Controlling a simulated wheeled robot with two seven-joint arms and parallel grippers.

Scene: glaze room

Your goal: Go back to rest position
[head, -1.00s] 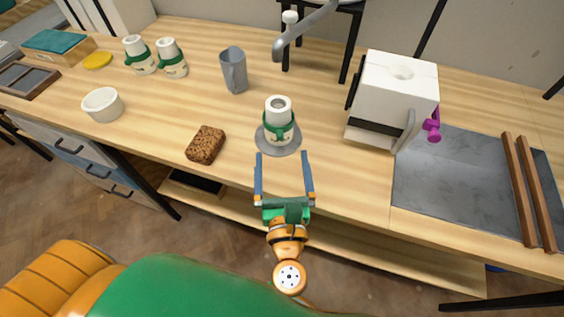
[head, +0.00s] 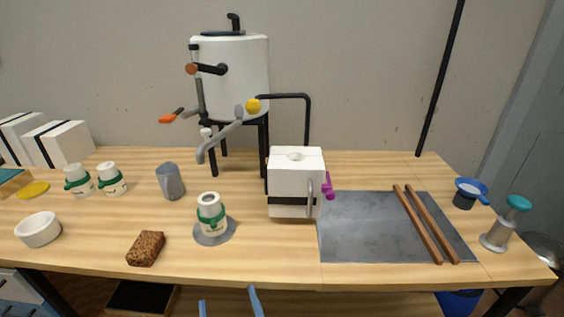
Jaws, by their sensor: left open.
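Only the two blue fingertips of my left gripper (head: 228,303) show, at the bottom edge of the head view. They are apart with nothing between them, and they are below and in front of the table's front edge. The rest of that arm is out of the picture. A white jar with a green band (head: 211,212) stands upright on a round grey disc (head: 229,234) on the table, apart from the fingertips. My right gripper does not show.
The wooden table (head: 280,262) holds a brown sponge-like block (head: 145,248), a white bowl (head: 38,230), a grey pitcher (head: 170,182), a white box-shaped device (head: 295,178) and a grey slab (head: 360,235) with two brown sticks (head: 422,225). A white tank (head: 236,80) stands behind.

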